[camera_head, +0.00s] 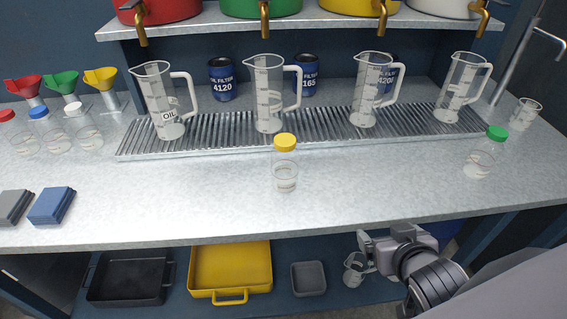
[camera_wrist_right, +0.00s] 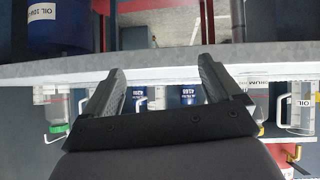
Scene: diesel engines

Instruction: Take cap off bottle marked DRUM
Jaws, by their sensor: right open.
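A clear bottle with a yellow cap (camera_head: 285,143) stands upright on the bench, centre, in the head view. A clear bottle with a green cap (camera_head: 497,132) stands at the right. No DRUM label is readable on either there. In the right wrist view, which is upside down, a bottle (camera_wrist_right: 258,103) at the right has a label seeming to end in "UM"; my gripper partly hides it. The green-capped bottle (camera_wrist_right: 56,114) is at the left. My right gripper (camera_head: 364,252) is open and empty, in front of the bench edge, apart from the bottles. My left gripper is not in view.
Red-, blue- and white-capped bottles (camera_head: 83,133) stand at the left. Several measuring jugs (camera_head: 268,95) stand on a ribbed drain tray (camera_head: 205,143).

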